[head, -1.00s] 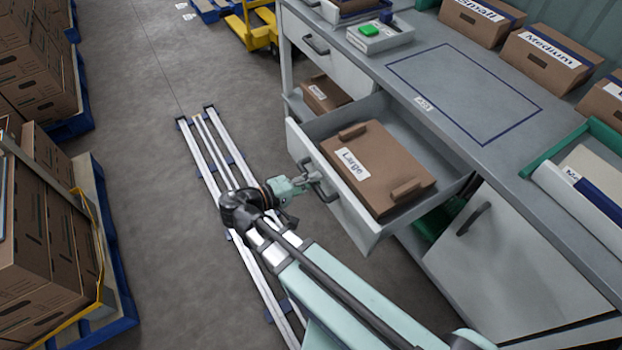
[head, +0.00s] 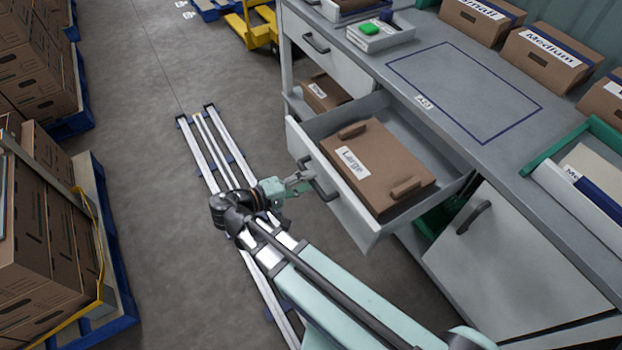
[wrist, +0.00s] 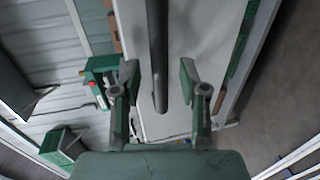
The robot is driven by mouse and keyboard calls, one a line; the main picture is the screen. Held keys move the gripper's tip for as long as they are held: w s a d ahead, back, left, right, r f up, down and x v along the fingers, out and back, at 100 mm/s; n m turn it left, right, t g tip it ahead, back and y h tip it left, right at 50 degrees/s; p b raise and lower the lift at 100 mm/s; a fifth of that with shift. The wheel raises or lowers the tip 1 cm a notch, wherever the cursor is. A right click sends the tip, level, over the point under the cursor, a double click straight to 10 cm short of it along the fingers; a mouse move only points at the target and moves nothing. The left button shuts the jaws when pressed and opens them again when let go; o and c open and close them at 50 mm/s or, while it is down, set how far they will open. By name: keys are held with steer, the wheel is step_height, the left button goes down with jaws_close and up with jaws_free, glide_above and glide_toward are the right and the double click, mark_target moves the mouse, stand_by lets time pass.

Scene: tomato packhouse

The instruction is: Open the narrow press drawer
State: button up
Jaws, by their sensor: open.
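A light grey drawer (head: 352,220) under the bench stands pulled out, and a brown carton marked "Large" (head: 385,165) lies in it. The drawer has a dark bar handle (head: 326,188) on its front. My gripper (head: 303,181) is open, just off the front, close to the handle. In the wrist view, the dark handle (wrist: 158,55) runs down between the two green fingers of my gripper (wrist: 160,80), with gaps on both sides. A second drawer (head: 330,58), further back along the bench, is shut. No label naming either drawer shows.
A hinged grey cabinet door (head: 520,260) is at the right of the open drawer. The bench top (head: 440,70) carries cartons and a green-button device (head: 375,35). Floor rails (head: 205,160) run beside the bench. Stacked cartons on blue pallets (head: 115,260) stand at the left.

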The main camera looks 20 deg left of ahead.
steer(key=v, duration=0.9)
steer(key=shift+s+a, duration=0.3)
